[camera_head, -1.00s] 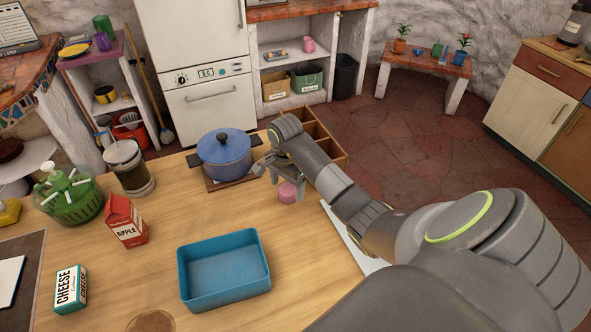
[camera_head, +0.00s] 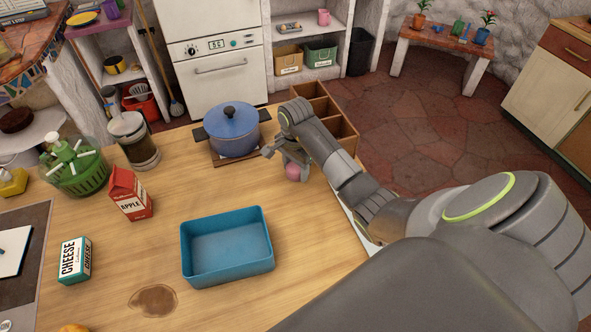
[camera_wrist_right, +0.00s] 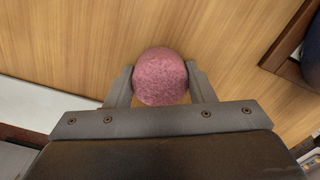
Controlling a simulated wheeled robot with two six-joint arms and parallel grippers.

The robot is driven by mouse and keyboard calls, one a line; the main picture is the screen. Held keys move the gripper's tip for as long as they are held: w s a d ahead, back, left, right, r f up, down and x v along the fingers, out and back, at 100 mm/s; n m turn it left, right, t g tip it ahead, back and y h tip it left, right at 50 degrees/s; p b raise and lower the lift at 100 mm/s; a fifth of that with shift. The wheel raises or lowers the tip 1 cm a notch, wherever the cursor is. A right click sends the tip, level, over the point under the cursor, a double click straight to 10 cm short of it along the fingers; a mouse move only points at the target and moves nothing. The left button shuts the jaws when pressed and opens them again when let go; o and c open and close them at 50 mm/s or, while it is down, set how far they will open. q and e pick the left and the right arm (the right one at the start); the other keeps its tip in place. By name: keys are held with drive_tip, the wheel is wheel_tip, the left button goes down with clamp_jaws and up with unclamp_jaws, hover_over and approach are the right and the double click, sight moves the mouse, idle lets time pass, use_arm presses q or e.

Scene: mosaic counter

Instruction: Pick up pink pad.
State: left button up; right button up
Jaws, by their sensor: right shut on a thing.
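The pink pad (camera_head: 292,173) is a small round pink piece on the wooden counter, right of the blue pot. It also shows in the right wrist view (camera_wrist_right: 160,77), between the two fingers and touched on both sides. My right gripper (camera_head: 291,168) is shut on it; in the wrist view the right gripper (camera_wrist_right: 160,84) has one finger on each side of the pad. I cannot tell whether the pad is clear of the counter. My left gripper is not in view.
A blue pot (camera_head: 232,131) stands close left of my right gripper. A wooden compartment box (camera_head: 343,128) is just behind it. A blue tray (camera_head: 187,262), a red apple carton (camera_head: 130,194) and a cheese box (camera_head: 75,260) stand nearer. The counter between pad and tray is clear.

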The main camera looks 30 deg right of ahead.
sight(295, 166)
drive_tip(key=shift+r, duration=0.2)
wheel_tip(295, 166, up, 4)
drive_tip(key=shift+w+r+b, duration=0.1)
drive_tip(key=shift+r+b, duration=0.15)
drive_tip(key=shift+b, duration=0.15)
wheel_tip(295, 166, up, 4)
drive_tip(key=p, duration=0.3)
drive_tip(key=shift+f+p, duration=0.15)
drive_tip(key=shift+p, duration=0.15)
drive_tip(key=shift+r+p, duration=0.7)
drive_tip(key=shift+r, duration=0.05)
drive_tip(key=o, duration=0.3)
drive_tip(key=shift+c, duration=1.2)
